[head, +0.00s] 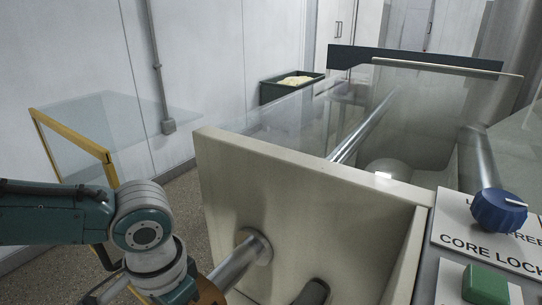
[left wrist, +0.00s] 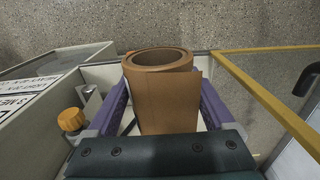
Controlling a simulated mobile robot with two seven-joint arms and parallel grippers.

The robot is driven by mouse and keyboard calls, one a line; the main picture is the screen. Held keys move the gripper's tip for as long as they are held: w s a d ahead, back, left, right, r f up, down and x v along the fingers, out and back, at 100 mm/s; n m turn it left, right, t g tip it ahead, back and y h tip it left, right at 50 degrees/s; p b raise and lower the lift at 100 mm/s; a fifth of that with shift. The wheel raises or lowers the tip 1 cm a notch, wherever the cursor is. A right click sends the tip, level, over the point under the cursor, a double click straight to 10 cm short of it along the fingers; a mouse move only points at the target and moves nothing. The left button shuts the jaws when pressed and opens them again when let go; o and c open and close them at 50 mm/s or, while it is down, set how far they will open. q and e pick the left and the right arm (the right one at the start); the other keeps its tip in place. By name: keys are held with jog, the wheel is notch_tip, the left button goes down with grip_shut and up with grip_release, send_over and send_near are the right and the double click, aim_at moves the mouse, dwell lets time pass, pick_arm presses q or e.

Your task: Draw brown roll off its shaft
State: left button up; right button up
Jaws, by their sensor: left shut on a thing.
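The brown roll (left wrist: 168,100) sits between the two purple fingers of my left gripper (left wrist: 160,92) in the left wrist view. The gripper is shut on it. Its round end with a hollow core faces up in that view, and a loose flap of paper shows on its right side. In the head view only a small brown part of the roll (head: 209,292) shows at the bottom edge, beside my left wrist. A metal shaft (head: 232,268) sticks out of the cream machine panel toward it. Whether the shaft is inside the roll is hidden. My right gripper is not in view.
The cream panel (head: 290,185) stands right of my left arm. A yellow-framed clear guard (head: 70,135) stands at the left. A control panel with a blue knob (head: 498,211) and green button (head: 485,284) is at the right. A green bin (head: 290,88) stands behind.

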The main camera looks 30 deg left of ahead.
pick_arm(q)
jog(key=shift+s+a+r+p, duration=0.15)
jog(key=shift+s+p, duration=1.15)
jog(key=shift+s, duration=0.9)
